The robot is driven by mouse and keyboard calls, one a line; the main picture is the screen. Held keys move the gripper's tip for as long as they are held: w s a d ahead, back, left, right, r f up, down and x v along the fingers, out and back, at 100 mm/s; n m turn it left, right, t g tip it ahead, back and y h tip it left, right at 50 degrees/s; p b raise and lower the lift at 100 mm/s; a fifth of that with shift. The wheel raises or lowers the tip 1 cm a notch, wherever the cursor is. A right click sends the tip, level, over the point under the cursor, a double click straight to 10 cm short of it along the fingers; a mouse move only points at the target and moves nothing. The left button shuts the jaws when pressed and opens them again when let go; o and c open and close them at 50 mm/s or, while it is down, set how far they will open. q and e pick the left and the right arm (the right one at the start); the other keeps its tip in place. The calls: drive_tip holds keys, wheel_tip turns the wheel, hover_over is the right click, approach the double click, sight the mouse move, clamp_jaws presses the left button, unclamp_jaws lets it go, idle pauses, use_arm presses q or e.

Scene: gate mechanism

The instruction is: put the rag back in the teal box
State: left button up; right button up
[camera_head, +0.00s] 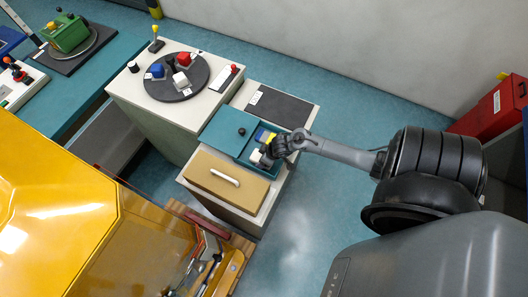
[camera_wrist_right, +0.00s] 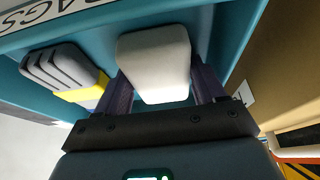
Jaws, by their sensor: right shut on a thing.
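The teal box (camera_head: 272,172) stands on the low cabinet, with a teal lid panel (camera_head: 226,130) with a dark knob over its left side and its right part open. In the right wrist view its teal wall (camera_wrist_right: 222,30) carries a label ending in "AGS". My right gripper (camera_head: 265,155) is at the opening, shut on a white, rounded block-like rag (camera_wrist_right: 155,60), which also shows as a small white patch in the head view (camera_head: 257,157). I cannot tell whether the rag touches the box floor. My left gripper is not in view.
A grey and yellow item (camera_wrist_right: 68,75) lies beside the rag, inside the teal walls. A tan drawer-like panel with a white handle (camera_head: 225,177) is in front of the box. A dark mat (camera_head: 280,107) lies behind it. A turntable with coloured blocks (camera_head: 177,80) stands to the left.

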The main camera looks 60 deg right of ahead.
drive_tip(key=o, duration=0.7)
drive_tip(key=shift+c, duration=0.2)
drive_tip(key=shift+r, duration=0.1)
drive_tip(key=p+v, duration=0.3)
drive_tip(key=v, duration=0.8)
drive_tip(key=s+a+r+n, duration=0.1)
drive_tip(key=s+a+r, duration=0.1)
drive_tip(key=a+r, duration=0.6)
drive_tip(key=s+a+r+n, duration=0.1)
drive_tip(key=s+a+r, duration=0.1)
drive_tip(key=a+r, duration=0.5)
drive_tip(key=a, duration=0.5)
drive_tip(key=shift+a+r+g, duration=0.3)
drive_tip(key=shift+r+g, duration=0.05)
drive_tip(key=shift+g, duration=0.05)
wheel_tip(320, 180, up, 10)
drive_tip(key=p, duration=0.9)
drive_tip(key=shift+f+p, duration=0.2)
drive_tip(key=shift+p, duration=0.2)
